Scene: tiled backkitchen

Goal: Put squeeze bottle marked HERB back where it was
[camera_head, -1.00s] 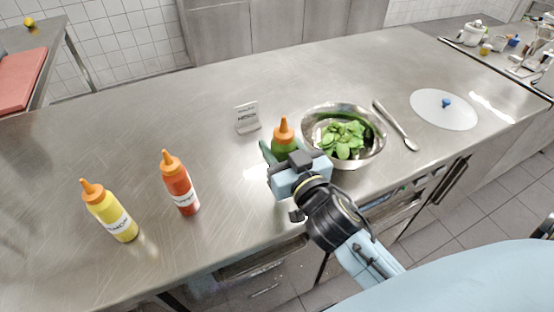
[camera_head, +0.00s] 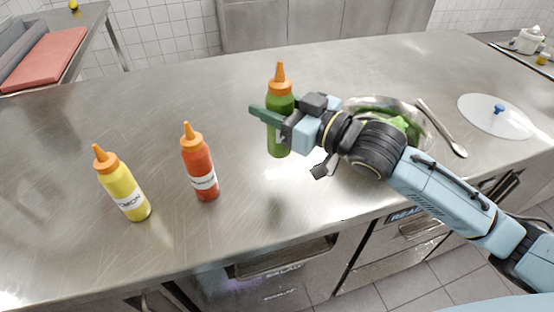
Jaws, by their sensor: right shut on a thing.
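The green squeeze bottle with an orange cap (camera_head: 279,87) is upright in my right gripper (camera_head: 277,122), which is shut on it. Most of its label is hidden by the gripper, so I cannot read it. I cannot tell whether its base touches the steel counter (camera_head: 100,255). A red squeeze bottle (camera_head: 199,166) stands on the counter to the left of it. A yellow squeeze bottle (camera_head: 122,187), its label ending in "MON", stands further left. My left gripper is not in view.
A steel bowl with green leaves (camera_head: 399,122) is partly hidden behind my right arm. A spoon (camera_head: 442,128) and a white lid with a blue knob (camera_head: 497,115) lie to the right. The small sign is not visible now. The counter around the bottles is clear.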

